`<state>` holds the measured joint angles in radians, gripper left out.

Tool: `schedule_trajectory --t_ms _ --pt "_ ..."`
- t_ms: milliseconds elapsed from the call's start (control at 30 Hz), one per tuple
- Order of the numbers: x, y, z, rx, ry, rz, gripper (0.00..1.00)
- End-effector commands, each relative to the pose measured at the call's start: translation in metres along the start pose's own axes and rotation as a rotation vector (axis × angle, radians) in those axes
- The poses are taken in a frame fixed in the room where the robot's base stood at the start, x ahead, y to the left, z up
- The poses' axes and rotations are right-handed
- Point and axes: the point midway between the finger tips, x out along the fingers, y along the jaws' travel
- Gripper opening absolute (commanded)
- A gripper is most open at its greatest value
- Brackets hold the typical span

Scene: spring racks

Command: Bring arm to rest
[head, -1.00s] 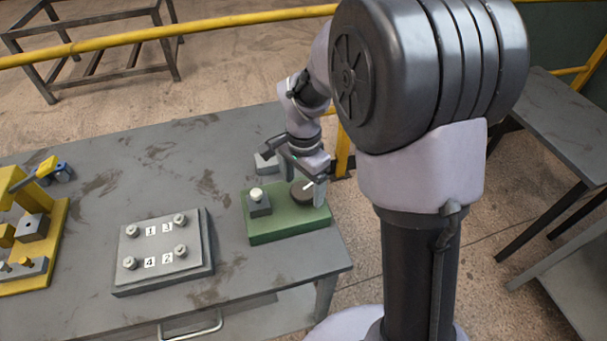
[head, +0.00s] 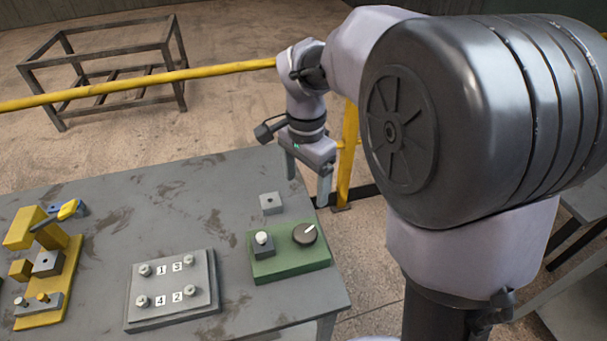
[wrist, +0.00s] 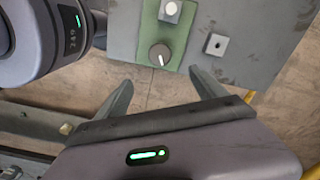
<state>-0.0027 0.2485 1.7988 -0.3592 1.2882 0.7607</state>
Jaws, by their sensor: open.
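My gripper (head: 308,180) is raised above the back right edge of the grey table (head: 130,220) in the head view. Its two fingers are spread, with nothing between them. In the wrist view my gripper (wrist: 163,90) shows both fingers apart, with floor visible between them. The green box (head: 290,264) with a dark round knob (head: 305,234) and a white button (head: 262,238) sits on the table below and in front of the gripper, apart from it. The knob also shows in the wrist view (wrist: 159,54).
A small grey block (head: 271,204) sits behind the green box. A grey plate with numbered bolts (head: 171,317) and a yellow fixture (head: 60,285) stand to the left. A yellow rail (head: 130,88) runs behind the table. A bare metal frame (head: 110,100) stands beyond it.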

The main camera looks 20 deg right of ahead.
Motion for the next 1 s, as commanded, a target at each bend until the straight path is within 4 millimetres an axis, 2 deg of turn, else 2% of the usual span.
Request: schedule_trajectory --t_ms 167,233,267,400,500,600,733,1000 --pt "-0.002 0.002 0.002 -0.009 0.001 -0.008 0.8" --pt "-0.013 0.014 0.011 -0.063 0.007 -0.049 0.8" --pt "-0.021 0.023 0.017 -0.103 0.014 -0.082 0.8" --pt "-0.044 0.083 0.063 -0.366 0.082 -0.268 0.8" --pt "-0.043 0.12 0.091 -0.535 0.158 -0.381 0.8" --pt "-0.034 0.144 0.109 -0.652 0.224 -0.452 0.8" --pt "-0.028 0.155 0.118 -0.716 0.265 -0.488 0.8" --pt "-0.028 0.156 0.118 -0.721 0.267 -0.489 0.8"
